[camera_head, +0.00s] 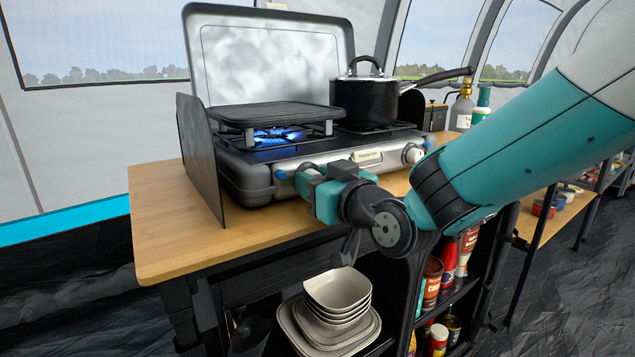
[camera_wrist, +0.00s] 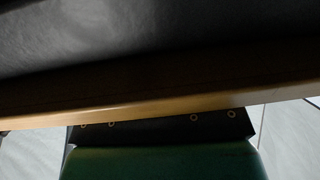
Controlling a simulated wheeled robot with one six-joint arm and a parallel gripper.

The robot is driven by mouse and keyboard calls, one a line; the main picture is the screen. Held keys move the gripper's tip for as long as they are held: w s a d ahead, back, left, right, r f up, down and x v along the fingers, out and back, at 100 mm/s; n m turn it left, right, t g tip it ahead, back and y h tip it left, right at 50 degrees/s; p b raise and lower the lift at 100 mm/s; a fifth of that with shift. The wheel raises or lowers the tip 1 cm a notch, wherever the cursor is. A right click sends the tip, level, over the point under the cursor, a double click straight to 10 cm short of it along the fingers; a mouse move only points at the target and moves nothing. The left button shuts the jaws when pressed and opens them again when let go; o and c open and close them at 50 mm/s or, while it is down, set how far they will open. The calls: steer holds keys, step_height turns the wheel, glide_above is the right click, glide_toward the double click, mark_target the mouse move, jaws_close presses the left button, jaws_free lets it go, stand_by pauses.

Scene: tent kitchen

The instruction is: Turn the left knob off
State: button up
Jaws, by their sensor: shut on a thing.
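The camping stove (camera_head: 330,156) stands on a wooden counter with its lid raised at the back. Blue flame (camera_head: 278,136) burns at its left burner, under a dark flat griddle (camera_head: 276,114). My gripper (camera_head: 297,174) is at the left part of the stove's front panel, shut on the left knob, which it mostly hides. The right knob (camera_head: 413,153) is in plain view on the same panel. The wrist view shows neither the knob nor the fingertips clearly.
A black pot (camera_head: 365,100) with a lid and long handle sits on the right burner. The wooden counter (camera_head: 165,235) is clear at the left and front. Stacked bowls (camera_head: 338,291) and plates stand on the shelf below. Bottles (camera_head: 462,107) stand behind my arm.

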steer(key=shift+d+m, duration=0.1)
steer(key=shift+m, duration=0.8)
steer(key=o, duration=0.6)
steer(key=shift+o, duration=0.2)
steer(key=b+v, duration=0.9)
steer(key=v, duration=0.8)
steer(key=shift+f, duration=0.15)
steer(key=shift+s+d, duration=0.1)
